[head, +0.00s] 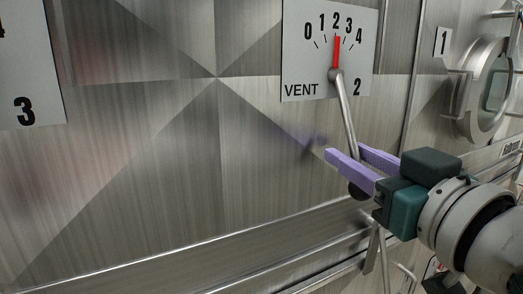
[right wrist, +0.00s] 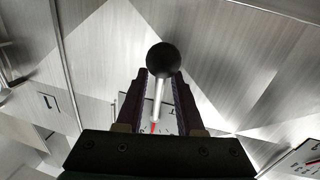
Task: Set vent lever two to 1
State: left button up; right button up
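The vent two plate (head: 300,60) is a light panel marked VENT and 2, with a scale from 0 to 4. Its red pointer (head: 337,52) stands at 2. The metal vent lever (head: 344,105) hangs down from the pivot, leaning slightly right. Its dark ball knob (head: 357,191) is partly hidden by my right gripper (head: 345,151). In the right wrist view, the black knob (right wrist: 163,60) is near the fingertips and the rod runs between the fingers. Gaps show beside the rod, so the gripper is open around it. My left gripper is not in view.
A plate marked 1 (head: 442,41) and a round glass port (head: 494,82) are at the right. A metal ledge (head: 250,245) runs below the lever. The panel left of the lever is clear.

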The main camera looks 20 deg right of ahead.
grip_shut()
dwell(1.2)
